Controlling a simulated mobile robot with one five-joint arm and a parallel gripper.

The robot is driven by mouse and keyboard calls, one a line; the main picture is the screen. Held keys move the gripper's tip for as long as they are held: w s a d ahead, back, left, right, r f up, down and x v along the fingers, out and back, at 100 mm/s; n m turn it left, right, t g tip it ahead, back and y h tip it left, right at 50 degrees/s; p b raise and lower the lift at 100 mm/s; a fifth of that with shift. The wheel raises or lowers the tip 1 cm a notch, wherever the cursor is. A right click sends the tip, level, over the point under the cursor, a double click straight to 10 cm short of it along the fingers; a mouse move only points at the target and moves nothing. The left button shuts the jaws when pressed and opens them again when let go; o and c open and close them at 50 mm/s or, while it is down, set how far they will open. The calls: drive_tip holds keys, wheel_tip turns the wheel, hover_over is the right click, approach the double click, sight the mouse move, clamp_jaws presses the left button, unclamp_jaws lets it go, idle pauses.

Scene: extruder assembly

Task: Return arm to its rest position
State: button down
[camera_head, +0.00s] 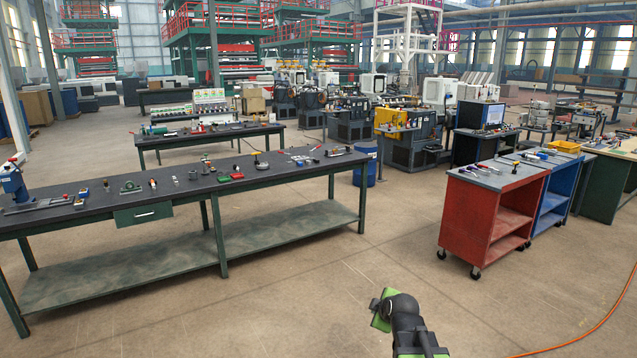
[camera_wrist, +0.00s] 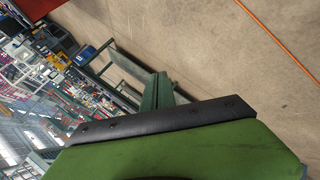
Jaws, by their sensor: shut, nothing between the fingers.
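My arm shows in the head view at the bottom centre-right, a black and green arm end held low over bare floor. My gripper (camera_head: 383,312) is at its far end, shut and empty; its fingertips are hard to make out at this size. In the wrist view, a large green part with a dark bolted strip (camera_wrist: 165,120) of my own arm end fills the bottom. The wrist view is strongly tilted, with floor at the upper right and the hall at the left. Nothing is held.
A long dark workbench (camera_head: 180,187) with several small parts stands at left. A red cart (camera_head: 465,215) and a blue cart (camera_head: 556,203) stand at right. An orange cable (camera_head: 600,322) lies on the floor at lower right. The floor (camera_head: 330,285) around my arm is clear.

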drive_tip(key=s+a+f+m+g, duration=0.2)
drive_tip(key=s+a+f+g, duration=0.15)
drive_tip(key=s+a, duration=0.2)
drive_tip(key=s+d+f+m+g, duration=0.1)
drive_tip(key=s+f+m+g, duration=0.1)
drive_tip(key=s+m, duration=0.3)
drive_tip(key=s+d+f+m+g, duration=0.2)
drive_tip(key=s+m+g, duration=0.2)
drive_tip(key=s, duration=0.5)
drive_tip(key=shift+d+m+h, duration=0.25)
drive_tip(key=shift+m+h, duration=0.15)
drive_tip(key=shift+m, duration=0.7)
